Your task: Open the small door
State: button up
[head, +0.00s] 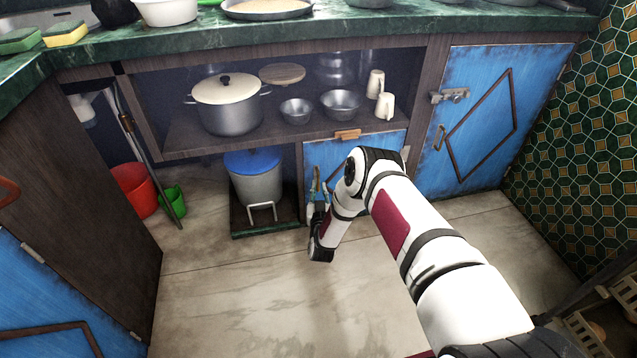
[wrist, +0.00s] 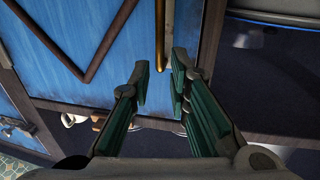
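The small blue door (head: 325,152) is below the open shelf, left of the larger door. It looks shut, and my arm hides much of it. In the wrist view the same blue door (wrist: 75,45) carries dark V-shaped trim and an upright brass handle (wrist: 160,35) near its edge. My gripper (head: 317,190) is at the door's left side in the head view. In the wrist view my gripper (wrist: 160,70) is open, its teal-padded fingers on either side of the handle's end. I cannot tell whether either finger touches it.
A wooden turn-piece (head: 347,134) sits at the small door's top edge. A bucket with a blue lid (head: 256,180) stands in the open bay just left. A larger blue door (head: 485,115) with a metal latch (head: 450,96) is at right. Floor in front (head: 240,290) is clear.

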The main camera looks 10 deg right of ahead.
aim_at(318, 179)
jog(key=shift+w+d+b, duration=0.2)
jog(key=shift+w+b, duration=0.15)
jog(key=shift+w, duration=0.65)
jog(key=shift+w+d+b, duration=0.2)
jog(key=shift+w+b, duration=0.2)
jog(key=shift+w, duration=0.55)
jog(key=shift+w+d+b, duration=0.2)
jog(key=shift+w+b, duration=0.15)
jog(key=shift+w, duration=0.65)
grip_shut()
